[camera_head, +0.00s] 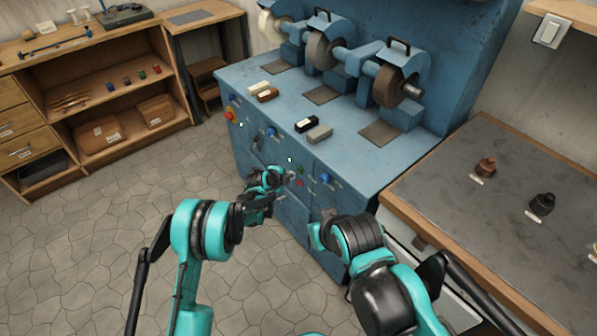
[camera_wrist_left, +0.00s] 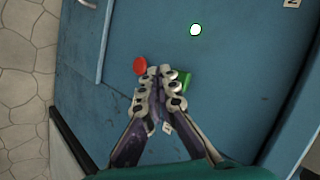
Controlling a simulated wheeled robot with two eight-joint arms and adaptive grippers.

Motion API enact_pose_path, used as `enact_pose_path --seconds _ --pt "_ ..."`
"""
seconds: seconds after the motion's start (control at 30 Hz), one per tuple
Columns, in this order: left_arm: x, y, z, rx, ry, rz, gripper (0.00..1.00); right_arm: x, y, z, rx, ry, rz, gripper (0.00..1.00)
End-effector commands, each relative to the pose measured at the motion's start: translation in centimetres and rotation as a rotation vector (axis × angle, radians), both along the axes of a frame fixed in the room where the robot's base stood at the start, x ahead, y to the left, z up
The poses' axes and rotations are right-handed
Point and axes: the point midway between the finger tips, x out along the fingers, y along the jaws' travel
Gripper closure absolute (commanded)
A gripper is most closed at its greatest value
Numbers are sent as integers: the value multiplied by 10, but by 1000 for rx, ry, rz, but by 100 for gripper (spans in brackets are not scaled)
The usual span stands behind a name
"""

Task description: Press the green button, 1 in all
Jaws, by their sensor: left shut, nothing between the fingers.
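The green button (camera_head: 301,170) is on the front panel of the blue grinding machine. In the left wrist view the green button (camera_wrist_left: 186,80) shows just right of my fingertips, partly covered by them. My left gripper (camera_head: 289,178) is shut and empty, pointing at the panel; in the left wrist view its fingertips (camera_wrist_left: 161,72) lie between the green button and a red button (camera_wrist_left: 139,65). I cannot tell whether the fingertips touch the panel. My right arm reaches in from the lower right, but its gripper is not visible.
The blue machine (camera_head: 262,112) carries several grinding wheels and small blocks on top. A small white light (camera_wrist_left: 195,30) is on the panel near the buttons. A grey-topped bench (camera_head: 430,190) stands at right, wooden shelves (camera_head: 95,100) at left. The stone floor at left is clear.

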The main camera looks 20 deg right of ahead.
Motion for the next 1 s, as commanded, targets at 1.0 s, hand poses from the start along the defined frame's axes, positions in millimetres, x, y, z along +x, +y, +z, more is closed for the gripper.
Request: enact_pose_path --seconds 1.0 --pt "-15 42 0 0 0 0 100 0 0 -7 0 0 0 100"
